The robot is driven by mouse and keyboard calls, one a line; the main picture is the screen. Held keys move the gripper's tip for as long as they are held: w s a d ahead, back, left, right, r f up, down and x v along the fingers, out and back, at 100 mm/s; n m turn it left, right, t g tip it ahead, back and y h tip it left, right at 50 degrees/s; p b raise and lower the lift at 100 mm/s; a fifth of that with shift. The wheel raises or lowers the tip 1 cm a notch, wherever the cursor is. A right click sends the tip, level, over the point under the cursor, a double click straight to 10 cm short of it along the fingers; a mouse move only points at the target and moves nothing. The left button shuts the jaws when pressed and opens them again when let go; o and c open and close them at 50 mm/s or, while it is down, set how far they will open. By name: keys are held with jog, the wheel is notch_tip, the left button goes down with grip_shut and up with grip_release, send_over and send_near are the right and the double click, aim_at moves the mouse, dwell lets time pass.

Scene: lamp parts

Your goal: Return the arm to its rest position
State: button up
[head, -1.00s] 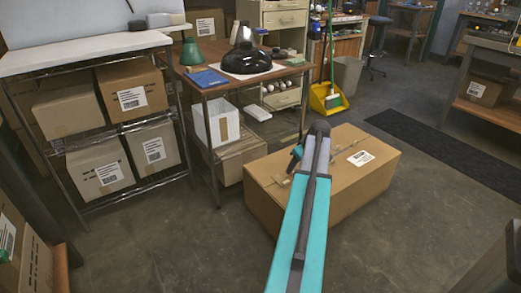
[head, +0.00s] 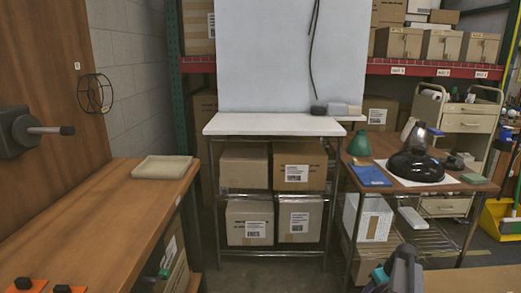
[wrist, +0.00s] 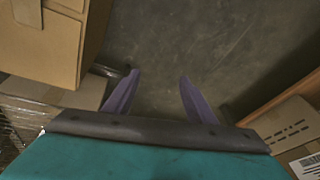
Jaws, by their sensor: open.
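My gripper (wrist: 160,76) shows in the wrist view. Its two purple fingers are spread apart with nothing between them, above bare grey floor. In the head view only a dark and teal piece of my arm (head: 403,270) shows at the bottom edge, right of the middle. The fingers cannot be made out there. On the wooden table at the right of the head view stand a black lamp shade (head: 408,166) on a white sheet and a green cone-shaped shade (head: 355,147).
A white-topped rack (head: 272,125) holds several cartons. The wooden table (head: 450,185) is at the right. In the wrist view, cartons (wrist: 45,40) flank the floor.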

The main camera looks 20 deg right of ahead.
jog(key=s+a+f+n+g+y+p, duration=0.1)
jog(key=s+a+f+n+g+p, duration=0.35)
jog(key=a, duration=1.25)
jog(key=w+a+f+m+y+p, duration=0.1)
jog(key=a+p, duration=0.6)
jog(key=a, duration=1)
jog(key=s+a+n+g+h+p, duration=0.1)
jog(key=s+a+g+p, duration=0.3)
jog(key=s+a, duration=0.7)
jog(key=s+a+r+m+h+p, duration=0.1)
jog(key=s+m+p, duration=0.3)
jog(key=s, duration=0.7)
jog(key=shift+s+a+h, duration=0.25)
jog(key=shift+s+h, duration=0.1)
jog(key=shift+h, duration=0.35)
jog(key=shift+m, duration=0.25)
